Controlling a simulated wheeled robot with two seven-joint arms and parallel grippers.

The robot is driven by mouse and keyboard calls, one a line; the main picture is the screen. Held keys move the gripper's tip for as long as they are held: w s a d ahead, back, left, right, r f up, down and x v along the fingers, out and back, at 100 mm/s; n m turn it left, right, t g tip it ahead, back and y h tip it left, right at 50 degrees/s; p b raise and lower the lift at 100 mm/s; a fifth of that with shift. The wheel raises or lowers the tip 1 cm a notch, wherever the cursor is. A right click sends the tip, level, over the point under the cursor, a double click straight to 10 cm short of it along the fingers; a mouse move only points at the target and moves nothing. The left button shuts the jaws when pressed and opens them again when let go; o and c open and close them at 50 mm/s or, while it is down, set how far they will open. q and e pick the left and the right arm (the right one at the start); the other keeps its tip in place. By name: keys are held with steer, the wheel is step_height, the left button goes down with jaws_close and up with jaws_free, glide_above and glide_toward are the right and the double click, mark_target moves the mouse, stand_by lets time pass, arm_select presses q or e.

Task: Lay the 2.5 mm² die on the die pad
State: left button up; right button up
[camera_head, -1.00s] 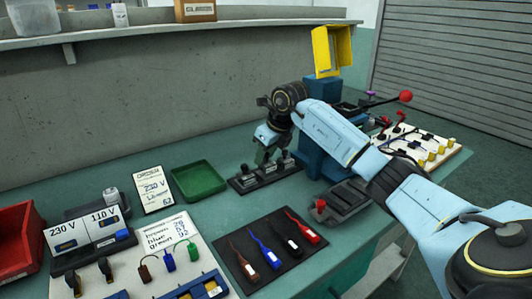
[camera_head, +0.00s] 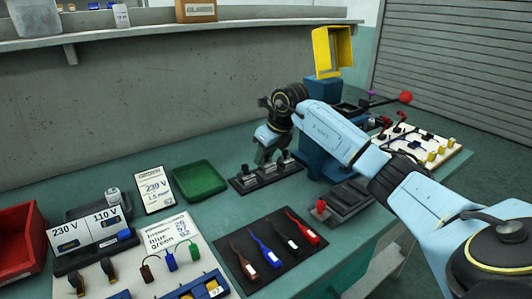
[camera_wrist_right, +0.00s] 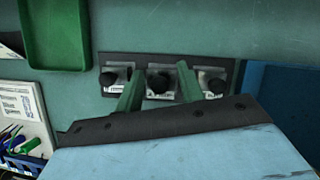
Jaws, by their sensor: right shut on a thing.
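Three small dies with black knobs and white labels sit in a row on a dark plate (camera_wrist_right: 225,68). The plate also shows in the head view (camera_head: 240,187). My right gripper (camera_wrist_right: 158,84) reaches down over this row and is shut on the middle die (camera_wrist_right: 159,95), one green finger each side of its knob. The die appears to be still at its place in the row. The label sizes are too small to read, so I cannot tell which die is 2.5 mm². I cannot tell for sure which surface is the die pad. My left gripper is not in view.
A blue press (camera_head: 318,150) with a yellow guard (camera_head: 332,52) stands right of the dies. A green tray (camera_head: 200,181) lies left of them. A dark mat (camera_head: 240,232) with several coloured leads and a grey block (camera_head: 352,197) lie in front.

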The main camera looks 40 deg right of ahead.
steer(key=shift+f, duration=0.15)
stand_by(0.6)
steer(key=shift+f+p, duration=0.3)
steer(key=shift+f, duration=0.05)
stand_by(0.5)
steer(key=o, duration=1.2)
steer(key=shift+o, duration=1)
steer(key=shift+f, duration=0.1)
steer(key=shift+r+p, duration=3.3)
steer(key=shift+r, duration=0.5)
steer(key=shift+r, duration=0.1)
